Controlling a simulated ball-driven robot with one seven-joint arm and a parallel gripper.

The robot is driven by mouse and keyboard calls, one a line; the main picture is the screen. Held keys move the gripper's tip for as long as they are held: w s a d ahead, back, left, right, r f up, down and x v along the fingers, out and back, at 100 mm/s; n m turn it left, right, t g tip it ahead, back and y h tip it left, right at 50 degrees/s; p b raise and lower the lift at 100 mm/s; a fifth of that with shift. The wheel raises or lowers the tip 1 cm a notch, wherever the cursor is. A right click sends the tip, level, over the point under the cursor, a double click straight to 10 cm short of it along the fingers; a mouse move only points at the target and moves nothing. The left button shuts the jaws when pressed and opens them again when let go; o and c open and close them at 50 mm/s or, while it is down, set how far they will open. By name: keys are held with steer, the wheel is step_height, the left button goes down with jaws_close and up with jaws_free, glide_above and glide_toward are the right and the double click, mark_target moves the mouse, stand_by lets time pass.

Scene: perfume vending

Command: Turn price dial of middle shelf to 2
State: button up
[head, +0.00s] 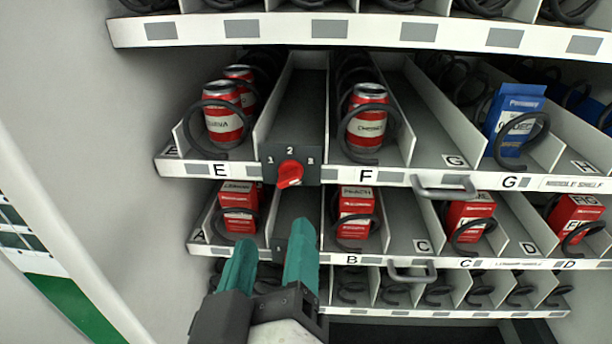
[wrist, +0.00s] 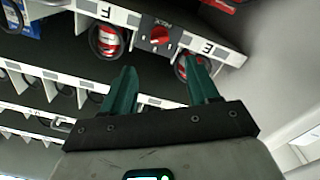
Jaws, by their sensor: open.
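The middle-shelf price dial is a red knob (head: 290,172) on a dark plate (head: 311,160) marked 1, 2 and 3, between slots E and F. The knob sits slanted; I cannot tell which number it points to. The dial also shows upside down in the wrist view (wrist: 160,37), just beyond and between my fingertips. My gripper (head: 272,236) has two teal fingers, apart and empty. In the head view it is below the dial, in front of the lower shelf, not touching the knob. The wrist view shows the same open fingers (wrist: 163,78).
Red cans (head: 223,122) stand in coils beside the dial, with another can (head: 367,120) right of it. A grey handle (head: 443,188) juts from the middle shelf edge. Red boxes (head: 357,205) fill the lower shelf. A pale cabinet wall (head: 90,120) stands at left.

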mark_target(287, 183)
steer(key=w, duration=0.5)
steer(key=w+p, duration=0.1)
steer(key=w, duration=0.4)
steer(key=shift+w+d+f+p, duration=0.1)
steer(key=shift+w+d+p, duration=0.1)
steer(key=shift+p, duration=0.1)
steer(key=shift+c, duration=0.3)
steer(key=c, duration=1)
